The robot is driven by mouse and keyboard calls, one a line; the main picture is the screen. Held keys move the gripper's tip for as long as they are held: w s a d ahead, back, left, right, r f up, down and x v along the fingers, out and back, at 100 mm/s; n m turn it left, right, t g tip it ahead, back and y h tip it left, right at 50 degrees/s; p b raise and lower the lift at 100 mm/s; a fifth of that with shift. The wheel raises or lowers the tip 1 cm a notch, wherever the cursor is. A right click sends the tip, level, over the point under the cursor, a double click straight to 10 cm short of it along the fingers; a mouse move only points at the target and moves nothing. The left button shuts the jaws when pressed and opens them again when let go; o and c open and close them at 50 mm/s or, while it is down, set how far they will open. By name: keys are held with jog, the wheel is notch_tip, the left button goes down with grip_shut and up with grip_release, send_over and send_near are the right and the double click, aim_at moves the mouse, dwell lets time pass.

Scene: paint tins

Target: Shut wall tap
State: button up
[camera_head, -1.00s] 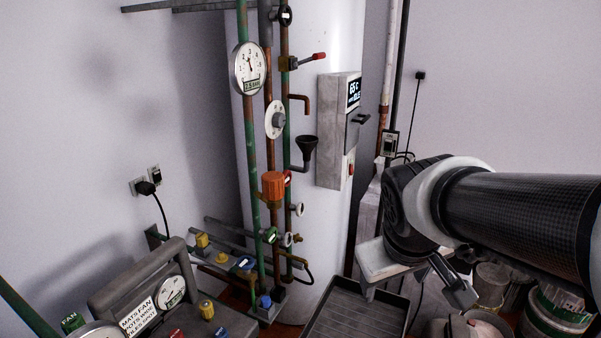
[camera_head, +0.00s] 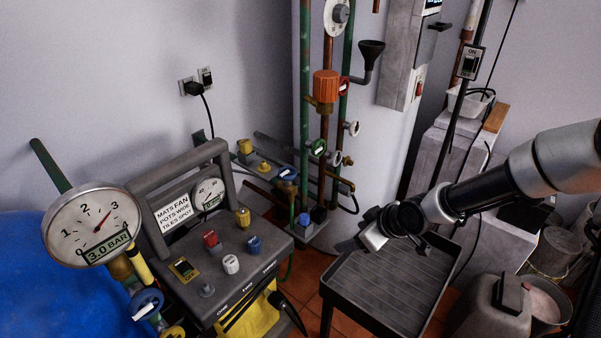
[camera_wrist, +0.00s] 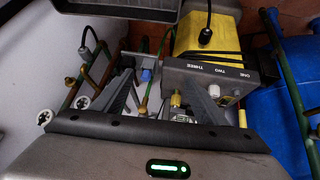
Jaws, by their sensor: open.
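Several taps sit on the wall pipes in the head view: a red-rimmed handle (camera_head: 344,88), a white handwheel (camera_head: 352,128), a green handwheel (camera_head: 317,147) and a blue handle (camera_head: 288,174). I cannot tell which of them is the wall tap, nor whether any is open or shut. My gripper (camera_head: 388,238) is right of the pipes, above the back of the black tray, apart from the taps. In the wrist view my gripper (camera_wrist: 160,88) has its fingers spread, with nothing held between them.
A grey control box (camera_head: 225,255) with coloured knobs stands left, beside a gauge (camera_head: 92,225) reading 3.0 BAR. The black tray (camera_head: 335,290) lies below my gripper. An orange valve body (camera_head: 326,86) and a black funnel (camera_head: 371,48) stick out from the pipes. Buckets (camera_head: 555,250) stand right.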

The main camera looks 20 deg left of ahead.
jog(key=w+a+f+y+b, duration=0.2)
jog(key=a+f+y+b, duration=0.15)
jog(key=a, duration=0.35)
jog(key=m+t+y+b, duration=0.1)
jog(key=t+y+b, duration=0.2)
jog(key=t+y, duration=0.3)
send_near(287, 175)
jog(key=b+x, duration=0.1)
jog(key=x, duration=0.2)
jog(key=f+b+x, duration=0.1)
jog(key=x, duration=0.3)
jog(key=w+b+x, duration=0.1)
jog(key=x, duration=0.3)
jog(key=shift+w+d+f, duration=0.1)
jog(key=shift+w+f, duration=0.05)
jog(key=shift+f, duration=0.05)
jog(key=c, duration=1)
